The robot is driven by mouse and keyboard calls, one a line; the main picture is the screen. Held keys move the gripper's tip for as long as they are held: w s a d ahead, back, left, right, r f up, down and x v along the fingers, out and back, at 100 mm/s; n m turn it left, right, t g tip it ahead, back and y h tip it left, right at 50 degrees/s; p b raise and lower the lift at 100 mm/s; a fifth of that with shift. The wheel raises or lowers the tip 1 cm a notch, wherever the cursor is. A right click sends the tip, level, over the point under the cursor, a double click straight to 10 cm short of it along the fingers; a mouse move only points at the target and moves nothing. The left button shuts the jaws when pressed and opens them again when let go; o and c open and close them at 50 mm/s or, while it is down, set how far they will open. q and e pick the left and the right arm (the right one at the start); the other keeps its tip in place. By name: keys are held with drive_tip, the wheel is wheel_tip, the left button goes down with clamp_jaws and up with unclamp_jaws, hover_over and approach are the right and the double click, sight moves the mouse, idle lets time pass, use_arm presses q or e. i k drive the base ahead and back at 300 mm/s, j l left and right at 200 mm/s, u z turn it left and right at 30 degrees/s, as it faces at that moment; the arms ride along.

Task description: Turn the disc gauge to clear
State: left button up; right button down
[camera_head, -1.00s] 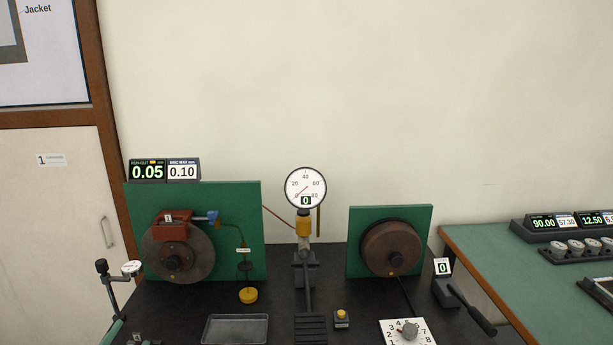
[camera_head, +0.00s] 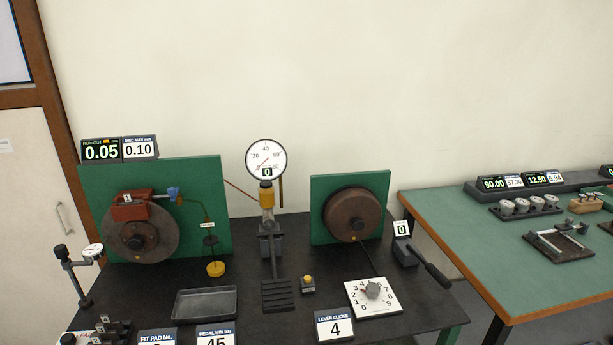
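A small round-faced gauge (camera_head: 93,250) sits on a black jointed stand (camera_head: 68,268) at the bench's left edge. It is apart from the brake disc (camera_head: 140,246) in this view, to its left. The disc is mounted on a green board (camera_head: 207,205) with a red-brown caliper (camera_head: 130,207) over its top. A run-out display (camera_head: 100,150) above reads 0.05, beside a disc max display (camera_head: 140,148) reading 0.10. Neither of my grippers is in view.
A dark bench (camera_head: 245,315) holds a pressure dial (camera_head: 266,159) on a post, a pedal (camera_head: 278,292), a metal tray (camera_head: 205,303), a drum (camera_head: 352,215), a white knob plate (camera_head: 372,297) and a lever (camera_head: 430,268). A green-topped table (camera_head: 460,255) stands at the right.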

sight(94, 252)
drive_tip(key=u, duration=1.4)
drive_tip(key=i+u, duration=0.3)
drive_tip(key=u, duration=0.15)
drive_tip(key=i+l+u, duration=0.15)
drive_tip(key=i+u, duration=0.25)
drive_tip(key=k, duration=0.1)
